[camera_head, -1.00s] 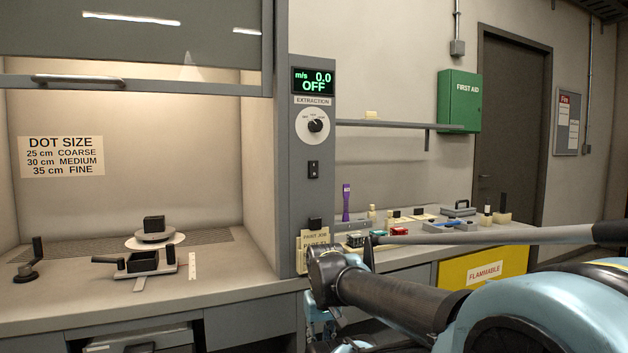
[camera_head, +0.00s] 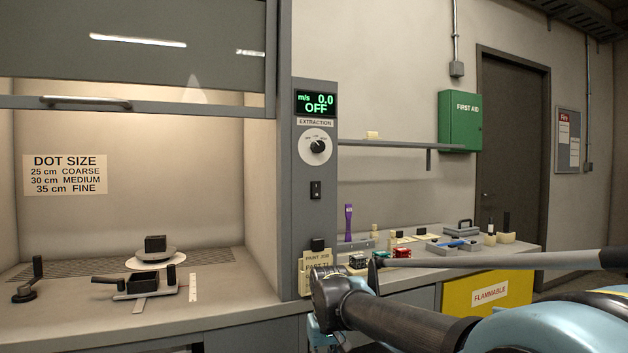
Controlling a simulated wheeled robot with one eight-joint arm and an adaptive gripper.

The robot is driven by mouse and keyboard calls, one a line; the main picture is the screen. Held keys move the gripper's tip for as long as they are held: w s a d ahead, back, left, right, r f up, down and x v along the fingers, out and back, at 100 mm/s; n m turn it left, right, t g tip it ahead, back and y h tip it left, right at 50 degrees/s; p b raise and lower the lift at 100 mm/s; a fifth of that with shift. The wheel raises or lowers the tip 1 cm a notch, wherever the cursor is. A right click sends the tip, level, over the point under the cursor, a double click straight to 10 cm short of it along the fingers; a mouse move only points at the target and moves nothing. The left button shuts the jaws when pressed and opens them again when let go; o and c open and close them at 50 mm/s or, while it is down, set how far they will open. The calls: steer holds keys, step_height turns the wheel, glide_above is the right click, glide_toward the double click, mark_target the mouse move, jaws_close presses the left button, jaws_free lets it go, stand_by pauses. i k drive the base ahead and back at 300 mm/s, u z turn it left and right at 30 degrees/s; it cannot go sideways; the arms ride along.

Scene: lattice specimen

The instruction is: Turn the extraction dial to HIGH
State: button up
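The extraction dial (camera_head: 318,146) is a black knob on a round white plate on the grey fume hood post, under the label EXTRACTION (camera_head: 315,122). The markings around it are too small to read. The green display (camera_head: 316,104) above it reads 0.0 m/s and OFF. My arm comes in from the lower right, and its dark end section lies below and in front of the post, apart from the dial. My gripper's fingers cannot be clearly made out there. Nothing touches the dial.
A black switch (camera_head: 315,190) sits below the dial. A wall shelf (camera_head: 385,145) sticks out to the right of the post. A grey rod (camera_head: 490,261) runs across the lower right. The space directly before the dial looks clear.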

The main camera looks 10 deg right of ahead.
mark_target(317, 147)
steer(key=z, duration=0.55)
steer(key=k, duration=1.15)
steer(key=u, duration=0.3)
